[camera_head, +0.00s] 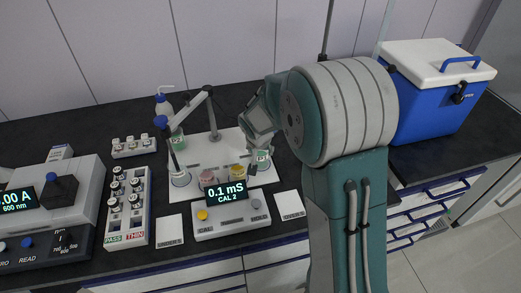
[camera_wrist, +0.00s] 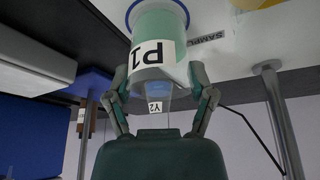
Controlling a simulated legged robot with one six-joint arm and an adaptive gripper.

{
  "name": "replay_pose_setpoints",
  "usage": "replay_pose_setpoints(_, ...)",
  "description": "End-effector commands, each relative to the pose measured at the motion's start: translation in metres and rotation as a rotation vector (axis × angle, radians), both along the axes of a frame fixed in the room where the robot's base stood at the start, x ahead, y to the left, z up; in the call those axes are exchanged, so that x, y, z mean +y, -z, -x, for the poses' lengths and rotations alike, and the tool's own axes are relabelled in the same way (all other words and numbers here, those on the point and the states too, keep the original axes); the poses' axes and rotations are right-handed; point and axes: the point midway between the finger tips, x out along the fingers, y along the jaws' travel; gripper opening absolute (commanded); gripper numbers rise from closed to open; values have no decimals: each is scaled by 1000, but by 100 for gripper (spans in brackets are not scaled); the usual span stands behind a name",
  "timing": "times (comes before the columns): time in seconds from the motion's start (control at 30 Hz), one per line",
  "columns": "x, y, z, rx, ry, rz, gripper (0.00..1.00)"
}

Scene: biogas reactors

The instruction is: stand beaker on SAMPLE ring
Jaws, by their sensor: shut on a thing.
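The beaker (camera_wrist: 160,22) holds green liquid and bears a white label. My gripper (camera_wrist: 160,82) is shut on it, with one finger on each side. In the head view the held beaker (camera_head: 262,156) is at the right of the white board, below my gripper (camera_head: 258,135). In the wrist view a blue ring (camera_wrist: 187,12) shows around the beaker's far end, beside the printed word SAMPLE (camera_wrist: 206,38). I cannot tell whether the beaker touches the board.
A pink beaker (camera_head: 208,179) and a yellow beaker (camera_head: 238,172) stand close left, behind the meter (camera_head: 230,208). A jointed probe stand (camera_head: 198,105) rises from the board (camera_head: 215,150). A vial rack (camera_head: 126,210) is left; a blue cooler (camera_head: 430,95) is right.

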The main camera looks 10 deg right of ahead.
Motion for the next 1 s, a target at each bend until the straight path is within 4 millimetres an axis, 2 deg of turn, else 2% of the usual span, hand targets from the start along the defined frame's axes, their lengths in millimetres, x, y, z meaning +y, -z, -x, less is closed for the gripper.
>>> replay_pose_setpoints(0.23,0,1,0,0,0,0,20)
replay_pose_setpoints(0.27,0,1,0,-1,0,0,84)
replay_pose_setpoints(0.3,0,1,0,-1,0,0,100)
replay_pose_setpoints(0.77,0,-1,0,-1,1,-1,100)
replay_pose_setpoints(0.87,1,-10,2,-3,1,0,100)
replay_pose_setpoints(1.0,5,-33,11,-6,-1,-1,100)
